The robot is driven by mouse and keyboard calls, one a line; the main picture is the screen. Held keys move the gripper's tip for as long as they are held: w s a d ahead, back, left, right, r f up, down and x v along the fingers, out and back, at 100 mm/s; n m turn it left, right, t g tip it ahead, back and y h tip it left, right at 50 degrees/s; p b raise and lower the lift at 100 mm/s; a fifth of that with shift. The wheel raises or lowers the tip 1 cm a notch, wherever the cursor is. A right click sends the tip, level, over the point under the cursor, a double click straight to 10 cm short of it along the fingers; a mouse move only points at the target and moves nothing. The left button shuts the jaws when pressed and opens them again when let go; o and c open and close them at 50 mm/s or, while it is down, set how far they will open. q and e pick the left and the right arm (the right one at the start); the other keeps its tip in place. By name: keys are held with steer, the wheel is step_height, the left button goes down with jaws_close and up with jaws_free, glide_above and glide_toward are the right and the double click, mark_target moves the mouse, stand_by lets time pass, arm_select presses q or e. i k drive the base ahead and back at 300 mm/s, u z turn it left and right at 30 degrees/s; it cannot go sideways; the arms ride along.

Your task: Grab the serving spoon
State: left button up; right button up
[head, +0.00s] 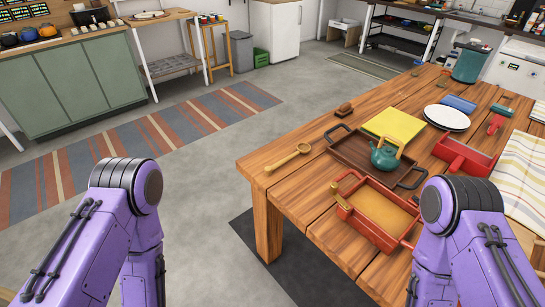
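A wooden serving spoon (289,157) lies on the wooden table (290,185), near its left edge, left of a dark brown tray. Its round bowl end points to the upper right and its handle toward the table's left corner. Nothing covers it. My two purple arms come in at the lower left and lower right, both apart from the spoon. Neither gripper shows in the head view, so what they hold cannot be seen.
A dark tray (345,155) stands beside the spoon, with a teal teapot (384,157) at its right. A red-handled tray (375,237) stands nearer. A small brown brush-like item (344,109) lies behind.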

mark_target(302, 148)
steer(key=u, duration=1.65)
steer(key=i, duration=1.4)
steer(key=z, duration=2)
